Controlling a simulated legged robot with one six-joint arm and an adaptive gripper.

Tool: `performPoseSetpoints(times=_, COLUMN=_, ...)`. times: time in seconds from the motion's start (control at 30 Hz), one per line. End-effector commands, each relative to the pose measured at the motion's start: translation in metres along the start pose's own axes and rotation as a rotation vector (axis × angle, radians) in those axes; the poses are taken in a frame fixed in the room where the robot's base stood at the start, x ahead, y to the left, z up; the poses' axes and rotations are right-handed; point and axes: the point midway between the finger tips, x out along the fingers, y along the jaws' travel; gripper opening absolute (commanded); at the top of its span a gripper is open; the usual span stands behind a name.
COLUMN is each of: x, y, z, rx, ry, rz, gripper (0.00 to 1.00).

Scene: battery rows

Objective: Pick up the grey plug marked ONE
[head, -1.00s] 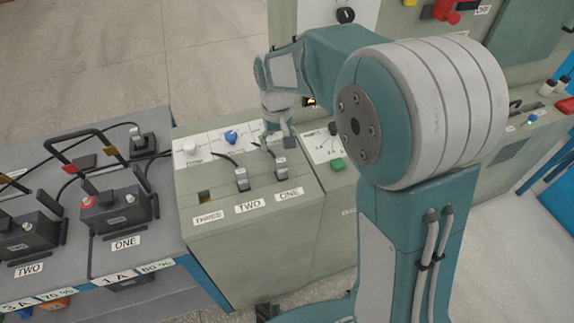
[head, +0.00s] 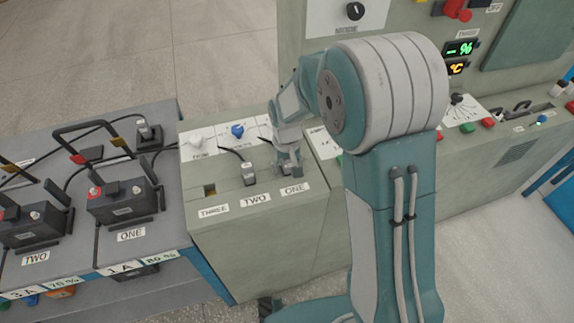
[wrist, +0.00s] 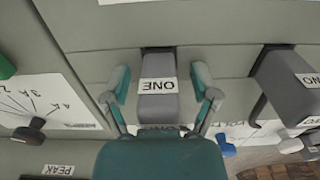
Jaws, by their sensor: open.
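The grey plug marked ONE (wrist: 158,104) is upright in the wrist view, with its white label facing the camera. My gripper (wrist: 159,82) is open, with one finger on each side of the plug and a visible gap at both sides. In the head view my gripper (head: 289,172) is down at the console top above the ONE label (head: 294,189); it mostly hides the plug there. The grey plug marked TWO (head: 249,174) stands to the left in the head view, and to the right in the wrist view (wrist: 288,82).
An empty socket (head: 209,190) is above the THREE label. A blue knob (head: 237,131) and white knob (head: 196,140) are at the console's back. Battery ONE (head: 124,203) sits on the bench at left. A black dial knob (wrist: 30,135) is left of my gripper.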

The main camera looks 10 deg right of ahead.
Motion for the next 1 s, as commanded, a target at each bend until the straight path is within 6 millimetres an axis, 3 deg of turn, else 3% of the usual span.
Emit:
performPoseSetpoints(times=0.13, x=0.000, y=0.000, z=0.000, rx=0.000, ry=0.000, rz=0.000, gripper=0.77)
performPoseSetpoints(times=0.3, x=-0.001, y=0.000, z=0.000, rx=0.000, ry=0.000, rz=0.000, gripper=0.01)
performPoseSetpoints(times=0.73, x=-0.002, y=0.000, z=0.000, rx=0.000, ry=-0.001, rz=0.000, gripper=0.00)
performPoseSetpoints(times=1.0, x=-0.034, y=0.000, z=-0.001, rx=0.000, ry=0.004, rz=0.000, gripper=0.00)
